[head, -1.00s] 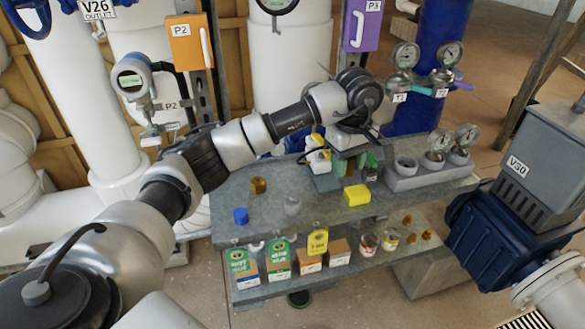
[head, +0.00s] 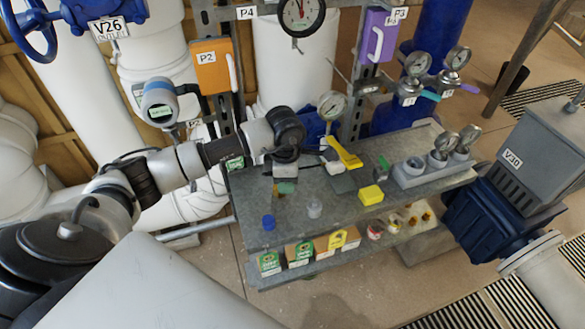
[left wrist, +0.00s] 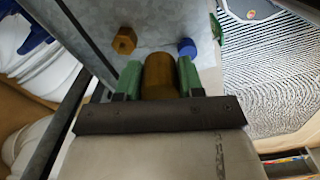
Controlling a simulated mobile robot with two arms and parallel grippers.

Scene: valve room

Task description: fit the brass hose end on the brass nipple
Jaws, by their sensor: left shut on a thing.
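My left gripper (head: 285,188) is over the left part of the grey bench top. In the left wrist view its green fingers (left wrist: 158,80) are shut on a brown-gold cylinder (left wrist: 160,76), which looks like the brass hose end. A six-sided brass piece (left wrist: 124,40), which may be the brass nipple, stands on the bench to the left of the held piece, apart from it. In the head view I cannot make out that piece; my gripper and wrist likely cover it. No right gripper shows.
A blue cap (head: 268,222) and a clear cup (head: 314,209) stand near the bench's front edge. A yellow block (head: 371,195), a yellow-handled tool (head: 343,152) and a grey gauge block (head: 411,172) are farther right. Boxes (head: 299,252) line the lower shelf.

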